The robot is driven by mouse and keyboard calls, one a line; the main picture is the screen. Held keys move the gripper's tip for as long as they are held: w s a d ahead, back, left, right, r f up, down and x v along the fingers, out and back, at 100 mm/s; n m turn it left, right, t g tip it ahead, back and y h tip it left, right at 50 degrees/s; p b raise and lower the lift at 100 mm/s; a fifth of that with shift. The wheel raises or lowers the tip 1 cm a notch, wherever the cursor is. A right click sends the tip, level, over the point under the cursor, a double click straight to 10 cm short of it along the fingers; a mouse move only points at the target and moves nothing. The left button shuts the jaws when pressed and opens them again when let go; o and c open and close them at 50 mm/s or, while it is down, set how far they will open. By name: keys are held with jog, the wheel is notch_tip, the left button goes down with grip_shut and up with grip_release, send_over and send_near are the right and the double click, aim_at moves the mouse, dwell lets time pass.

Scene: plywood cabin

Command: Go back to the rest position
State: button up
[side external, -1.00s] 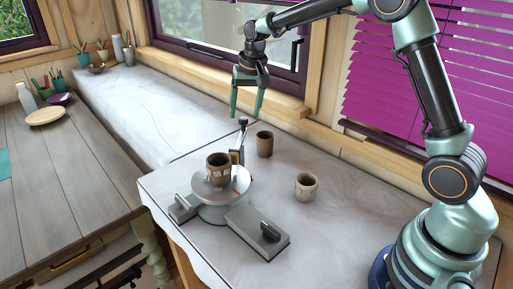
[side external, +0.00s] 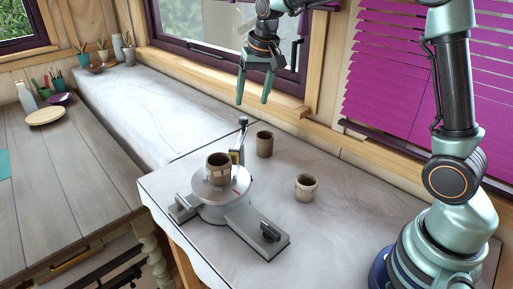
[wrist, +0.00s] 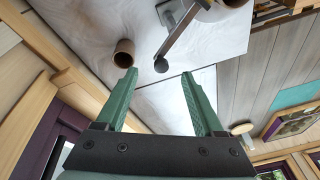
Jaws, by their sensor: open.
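My gripper (side external: 253,98) is open and empty, high above the back of the white worktop in the side view. Its two green fingers (wrist: 158,78) are spread apart in the wrist view with nothing between them. Below it, a brown cup (side external: 218,168) stands on a round metal turntable (side external: 222,203). A second brown cup (side external: 265,144) stands behind it on the worktop, and a third cup (side external: 306,187) stands to the right. One brown cup (wrist: 124,53) shows beyond the left finger in the wrist view.
The turntable's upright lever (side external: 241,135) rises beside the cup on it. The window frame (side external: 285,100) and purple blinds (side external: 400,85) stand close behind my arm. A wooden table (side external: 65,170) with a plate (side external: 46,116) is at left.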

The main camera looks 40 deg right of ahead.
jog(key=s+a+n+t, duration=0.1)
jog(key=s+n, duration=0.1)
jog(key=s, duration=0.8)
jog(key=s+a+r+n+t, duration=0.1)
jog(key=s+n, duration=0.2)
jog(key=s, duration=0.7)
jog(key=shift+s+r+t, duration=0.2)
jog(key=shift+s+t, duration=0.1)
jog(key=shift+s, duration=0.05)
